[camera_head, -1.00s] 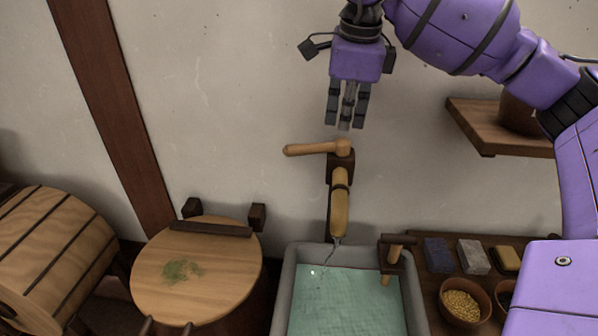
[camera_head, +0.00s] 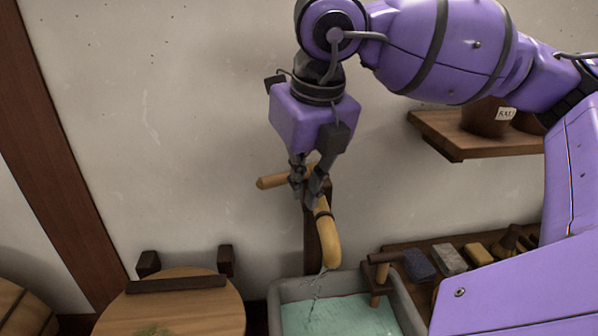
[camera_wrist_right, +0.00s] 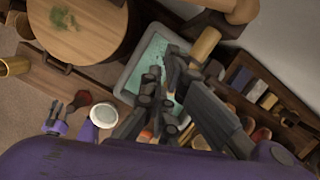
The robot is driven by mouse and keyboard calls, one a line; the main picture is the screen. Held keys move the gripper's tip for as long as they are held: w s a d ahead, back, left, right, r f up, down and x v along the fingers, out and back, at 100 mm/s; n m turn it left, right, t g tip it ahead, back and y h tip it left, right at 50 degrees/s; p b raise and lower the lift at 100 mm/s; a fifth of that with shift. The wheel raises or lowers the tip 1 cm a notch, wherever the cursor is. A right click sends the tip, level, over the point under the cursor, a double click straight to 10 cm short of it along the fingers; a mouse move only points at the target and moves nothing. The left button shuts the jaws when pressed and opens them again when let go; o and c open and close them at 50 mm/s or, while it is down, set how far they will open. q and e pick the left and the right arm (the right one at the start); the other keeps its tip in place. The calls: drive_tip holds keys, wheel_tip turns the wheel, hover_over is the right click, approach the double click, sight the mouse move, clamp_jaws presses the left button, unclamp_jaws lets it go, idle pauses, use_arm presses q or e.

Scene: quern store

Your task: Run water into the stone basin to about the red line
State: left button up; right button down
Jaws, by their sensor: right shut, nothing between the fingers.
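The wooden tap (camera_head: 328,240) is on the wall above the stone basin (camera_head: 274,310). Its wooden lever (camera_head: 271,182) points left. A thin stream (camera_head: 318,285) falls from the spout into pale green water (camera_head: 335,317). I cannot make out a red line. My right gripper (camera_head: 311,190) is shut and empty, pointing down in front of the tap top and hiding part of the lever; contact is unclear. In the right wrist view, the gripper hides part of the basin, and the water (camera_wrist_right: 152,58) shows behind it.
A round wooden lid or tabletop (camera_head: 175,312) stands left of the basin. Right of it, a shelf holds several blocks, including a blue one (camera_head: 419,264). A wall shelf (camera_head: 440,140) with pots is at the upper right. The wall left of the tap is clear.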

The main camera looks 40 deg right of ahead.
use_arm(q)
drive_tip(key=shift+w+a+r+p, duration=0.1)
drive_tip(key=shift+w+r+p, duration=0.1)
drive_tip(key=shift+r+p, duration=0.3)
use_arm(e)
drive_tip(key=w+d+f, duration=0.1)
drive_tip(key=w+f, duration=0.4)
drive_tip(key=shift+w, duration=0.2)
use_arm(q)
drive_tip(key=shift+f, duration=0.1)
